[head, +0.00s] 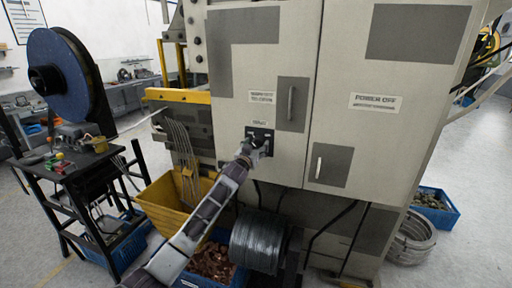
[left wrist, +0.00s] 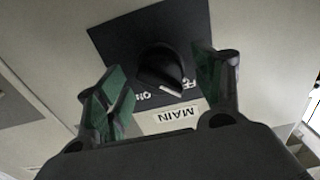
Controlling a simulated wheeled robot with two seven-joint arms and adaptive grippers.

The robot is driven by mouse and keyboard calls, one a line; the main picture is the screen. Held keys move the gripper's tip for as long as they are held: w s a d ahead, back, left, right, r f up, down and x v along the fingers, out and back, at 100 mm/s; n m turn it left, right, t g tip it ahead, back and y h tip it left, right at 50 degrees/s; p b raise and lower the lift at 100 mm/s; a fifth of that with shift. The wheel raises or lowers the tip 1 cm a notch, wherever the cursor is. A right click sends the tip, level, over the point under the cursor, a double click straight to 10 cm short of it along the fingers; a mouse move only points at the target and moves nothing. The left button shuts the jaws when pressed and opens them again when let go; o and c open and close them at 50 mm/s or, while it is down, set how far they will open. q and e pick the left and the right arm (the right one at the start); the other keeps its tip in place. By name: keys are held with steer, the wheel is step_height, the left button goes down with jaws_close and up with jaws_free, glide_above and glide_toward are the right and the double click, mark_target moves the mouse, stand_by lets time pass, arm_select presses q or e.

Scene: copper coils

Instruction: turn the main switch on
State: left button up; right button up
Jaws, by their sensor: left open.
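The main switch is a black rotary knob (left wrist: 162,68) on a dark square plate (left wrist: 112,38) on the cabinet front, with a "MAIN" label (left wrist: 177,116) beside it. In the left wrist view the knob sits between the open, green-padded fingers of my left gripper (left wrist: 165,85), with gaps on both sides. The plate's lettering is partly hidden. In the head view my left gripper (head: 255,147) is at the plate (head: 262,133) and covers much of it, so the knob is hard to make out there. My right gripper is not in view.
The grey cabinet (head: 225,82) has door handles (head: 291,103) close by and a "POWER OFF" label (head: 375,102). Below are a yellow bin (head: 160,200), a wire coil (head: 259,243) and a blue crate (head: 240,280).

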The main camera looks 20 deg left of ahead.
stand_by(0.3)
arm_select(q)
steer(key=c, duration=1)
steer(key=shift+m, duration=0.5)
steer(key=shift+c, duration=0.2)
steer(key=m+p, duration=0.1)
steer(key=m, duration=0.2)
steer(key=shift+m+p, duration=0.3)
steer(key=shift+p, duration=0.1)
steer(key=m+p, duration=0.1)
steer(key=m, duration=0.3)
steer(key=m+p, duration=0.2)
steer(key=m, duration=0.4)
steer(key=shift+m+p, duration=0.65)
steer(key=shift+m, duration=1.05)
